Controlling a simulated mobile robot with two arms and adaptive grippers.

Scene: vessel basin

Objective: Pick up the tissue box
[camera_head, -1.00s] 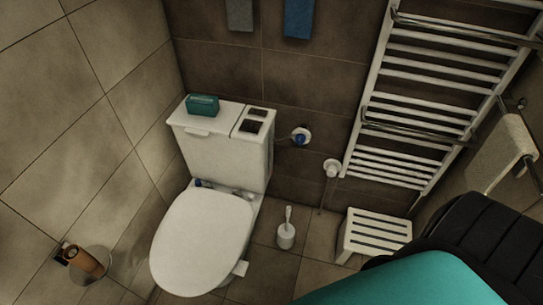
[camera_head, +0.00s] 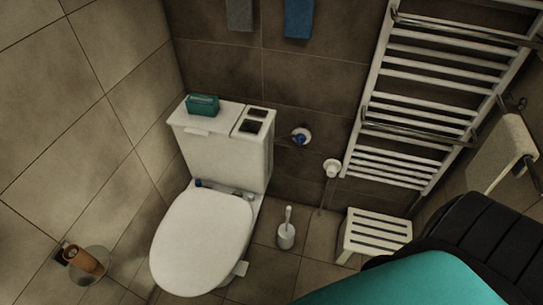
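A small teal tissue box (camera_head: 202,105) sits on top of the white toilet cistern (camera_head: 190,127), toward its left side. It appears upright, with its top and front showing. Neither of my grippers shows in the head view, so I cannot see whether they are open or shut. Nothing is touching the tissue box.
The toilet lid (camera_head: 203,240) is down below the cistern. A toilet brush (camera_head: 286,234) and a white slatted stool (camera_head: 375,235) stand on the floor to the right. A towel radiator (camera_head: 420,90) is on the back wall. A roll holder (camera_head: 84,262) is at the lower left.

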